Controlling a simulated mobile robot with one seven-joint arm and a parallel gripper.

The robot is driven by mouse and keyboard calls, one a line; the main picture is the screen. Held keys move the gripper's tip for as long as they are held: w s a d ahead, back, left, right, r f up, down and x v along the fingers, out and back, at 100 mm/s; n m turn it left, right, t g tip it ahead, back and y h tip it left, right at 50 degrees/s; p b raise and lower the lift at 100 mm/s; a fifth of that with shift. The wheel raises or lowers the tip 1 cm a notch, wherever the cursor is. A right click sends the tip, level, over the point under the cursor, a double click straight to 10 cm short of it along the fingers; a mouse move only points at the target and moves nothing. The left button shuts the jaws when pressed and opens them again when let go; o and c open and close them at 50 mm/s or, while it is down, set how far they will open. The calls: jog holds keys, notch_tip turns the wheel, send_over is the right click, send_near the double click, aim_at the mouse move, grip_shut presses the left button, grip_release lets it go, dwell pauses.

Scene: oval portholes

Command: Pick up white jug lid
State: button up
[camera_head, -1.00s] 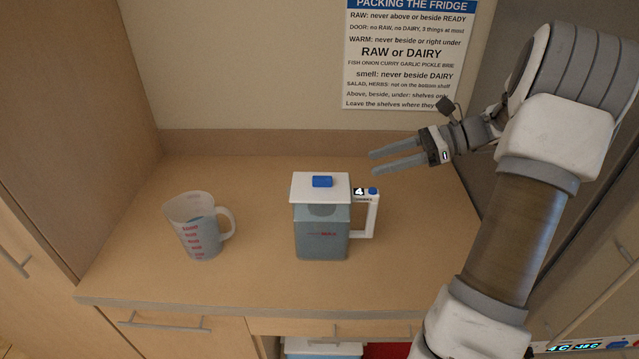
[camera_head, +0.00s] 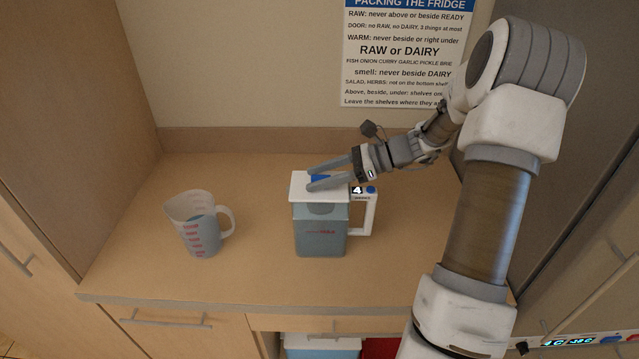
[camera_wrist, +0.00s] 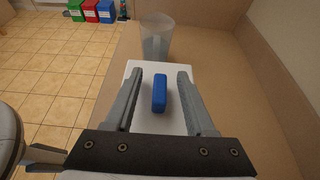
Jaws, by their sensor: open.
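The white jug lid (camera_head: 301,191) is a flat square plate on top of the grey see-through jug (camera_head: 320,236). Its blue knob (camera_head: 319,179) is partly hidden by my fingers in the head view. My gripper (camera_head: 309,179) is open and reaches in from the right over the lid. In the wrist view the blue knob (camera_wrist: 160,93) lies between the two fingers of my gripper (camera_wrist: 158,76), with a gap on each side. The white lid (camera_wrist: 147,68) shows beneath them. The jug's white handle (camera_head: 372,215) points right.
A clear measuring cup (camera_head: 198,226) with red marks stands left of the jug; it also shows in the wrist view (camera_wrist: 156,38). The wooden counter (camera_head: 260,280) is bare between them. A wall stands behind, with tall panels at both sides.

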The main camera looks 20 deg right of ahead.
grip_shut()
dwell(0.6)
